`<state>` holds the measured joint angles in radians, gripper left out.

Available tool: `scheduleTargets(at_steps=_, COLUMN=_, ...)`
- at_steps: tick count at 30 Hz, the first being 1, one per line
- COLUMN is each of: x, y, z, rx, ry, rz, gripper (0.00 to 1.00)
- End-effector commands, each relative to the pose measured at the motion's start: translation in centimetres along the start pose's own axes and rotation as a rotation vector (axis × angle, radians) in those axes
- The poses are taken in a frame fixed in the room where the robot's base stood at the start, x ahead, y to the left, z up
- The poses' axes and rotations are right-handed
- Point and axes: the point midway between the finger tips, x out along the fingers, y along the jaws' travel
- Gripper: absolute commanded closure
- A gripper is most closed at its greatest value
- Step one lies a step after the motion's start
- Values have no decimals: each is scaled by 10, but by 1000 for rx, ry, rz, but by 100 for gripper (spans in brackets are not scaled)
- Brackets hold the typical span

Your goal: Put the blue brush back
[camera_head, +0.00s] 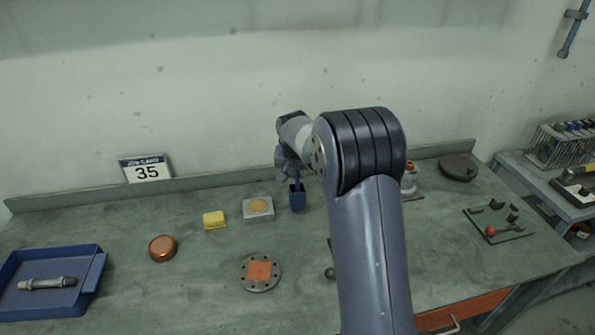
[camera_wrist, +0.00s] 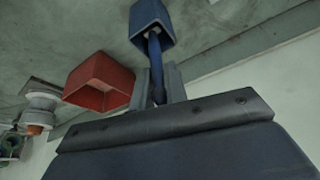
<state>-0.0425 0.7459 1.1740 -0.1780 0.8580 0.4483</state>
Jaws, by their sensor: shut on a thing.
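A blue brush (camera_wrist: 157,75) is between the two fingers of my gripper (camera_wrist: 158,88), which is shut on its handle. Its far end reaches the mouth of a square blue cup (camera_wrist: 150,12); it looks to be at or inside the opening, but how deep I cannot tell. In the head view, my gripper (camera_head: 291,165) is above the blue cup (camera_head: 297,201), which stands near the back of the bench, and a little of the brush (camera_head: 297,184) shows between them.
A red square cup (camera_wrist: 100,84) stands close beside in the wrist view; my arm hides it in the head view. A grey block with a yellow disc (camera_head: 258,209) and a yellow block (camera_head: 214,220) lie left of the blue cup. A blue tray (camera_head: 88,285) is far left.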

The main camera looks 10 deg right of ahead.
Motion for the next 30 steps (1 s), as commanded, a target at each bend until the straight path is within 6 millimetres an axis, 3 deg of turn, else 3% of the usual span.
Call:
scheduleTargets(at_steps=9, x=4, y=0, z=1, rx=0, ry=1, rz=0, gripper=100)
scheduleTargets(at_steps=10, x=3, y=0, z=1, rx=0, ry=1, rz=0, gripper=84)
scheduleTargets(at_steps=18, x=2, y=0, z=1, rx=0, ry=1, rz=0, gripper=64)
scheduleTargets(at_steps=26, x=0, y=0, z=0, rx=0, ry=1, rz=0, gripper=64)
scheduleTargets(at_steps=30, x=-13, y=0, z=-1, rx=0, ry=5, rz=-2, gripper=64)
